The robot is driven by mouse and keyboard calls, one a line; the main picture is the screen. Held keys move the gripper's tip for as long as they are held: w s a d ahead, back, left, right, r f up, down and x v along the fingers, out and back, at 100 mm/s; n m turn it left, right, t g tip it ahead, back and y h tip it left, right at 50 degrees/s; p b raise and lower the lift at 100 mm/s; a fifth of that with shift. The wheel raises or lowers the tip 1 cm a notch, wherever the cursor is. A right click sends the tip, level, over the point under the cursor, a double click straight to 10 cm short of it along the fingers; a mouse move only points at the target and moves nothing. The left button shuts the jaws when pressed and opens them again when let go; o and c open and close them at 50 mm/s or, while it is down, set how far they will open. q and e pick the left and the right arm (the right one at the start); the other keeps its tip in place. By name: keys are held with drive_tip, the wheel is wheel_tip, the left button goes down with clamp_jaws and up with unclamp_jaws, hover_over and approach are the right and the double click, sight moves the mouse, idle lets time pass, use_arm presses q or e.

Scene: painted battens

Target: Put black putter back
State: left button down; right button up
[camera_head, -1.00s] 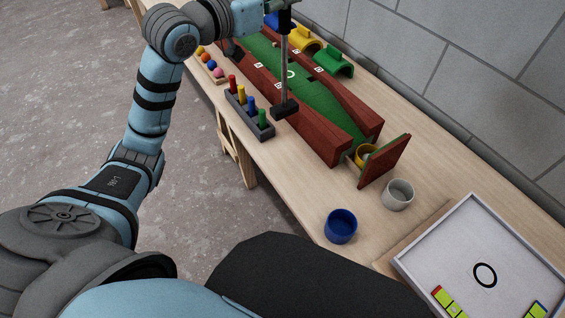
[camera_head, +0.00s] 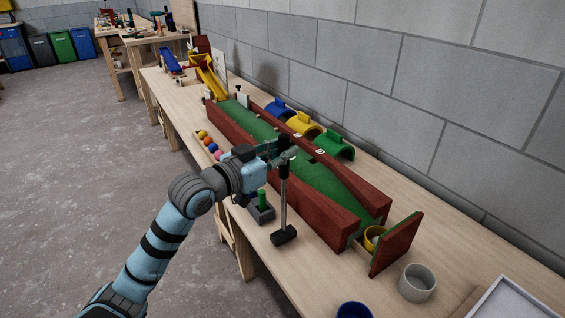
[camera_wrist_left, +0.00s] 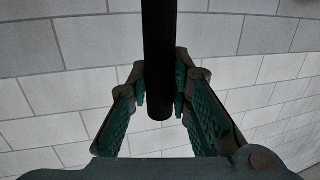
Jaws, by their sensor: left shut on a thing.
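My left gripper (camera_head: 284,149) is shut on the black putter (camera_head: 284,200), near the top of its shaft. The putter hangs about upright, with its black head (camera_head: 284,236) low over the table in front of the red-sided green lane (camera_head: 318,180). I cannot tell whether the head touches the table. In the left wrist view the putter's dark handle (camera_wrist_left: 159,60) runs between the two fingers (camera_wrist_left: 160,110). My right gripper is not in view.
A dark peg rack (camera_head: 262,214) with a green peg stands beside the putter, partly hidden by my gripper. Coloured balls (camera_head: 209,146) lie to the left. Green, yellow and blue arches (camera_head: 333,146) stand behind the lane. A grey cup (camera_head: 417,283) and blue cup (camera_head: 354,311) stand at the lower right.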

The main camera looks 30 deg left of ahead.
use_arm(q)
drive_tip(key=shift+f, duration=0.6)
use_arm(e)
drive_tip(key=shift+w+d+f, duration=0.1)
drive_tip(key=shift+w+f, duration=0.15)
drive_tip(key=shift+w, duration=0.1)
use_arm(q)
drive_tip(key=c, duration=1.5)
unclamp_jaws()
drive_tip(key=shift+o, duration=0.2)
drive_tip(key=shift+r, duration=0.15)
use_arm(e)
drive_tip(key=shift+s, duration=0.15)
